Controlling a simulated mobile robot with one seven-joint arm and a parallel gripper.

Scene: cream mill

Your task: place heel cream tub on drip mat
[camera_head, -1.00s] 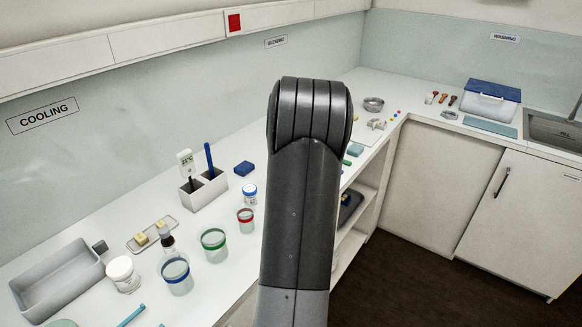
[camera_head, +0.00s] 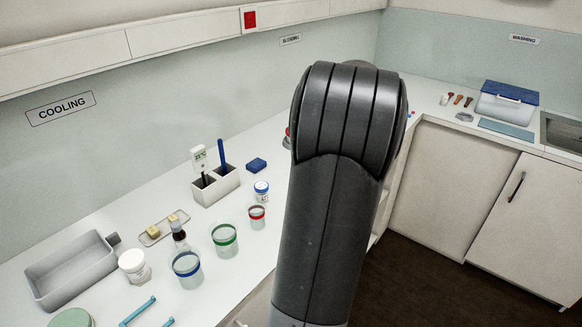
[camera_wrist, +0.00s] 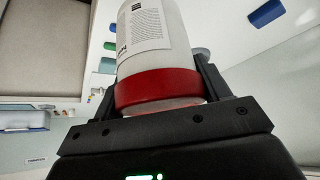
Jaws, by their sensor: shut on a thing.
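A white tub with a printed label and a red lid or band (camera_wrist: 157,88), taken as the heel cream tub, is held between the two black fingers of my gripper (camera_wrist: 160,80) in the wrist view. The fingers are shut on its red end. The label text is too blurred to read. In the head view my arm hides the gripper and most of what it holds. A flat blue-grey mat (camera_head: 507,129), likely the drip mat, lies on the far right counter in front of a blue-lidded box, with nothing seen on it.
The blue-lidded box (camera_head: 507,104) stands behind the mat, with a sink (camera_head: 564,132) to its right. Small coloured-top items (camera_head: 457,99) stand to its left. Several jars, including a green-banded one (camera_head: 225,240), and a grey tray (camera_head: 70,270) fill the left counter.

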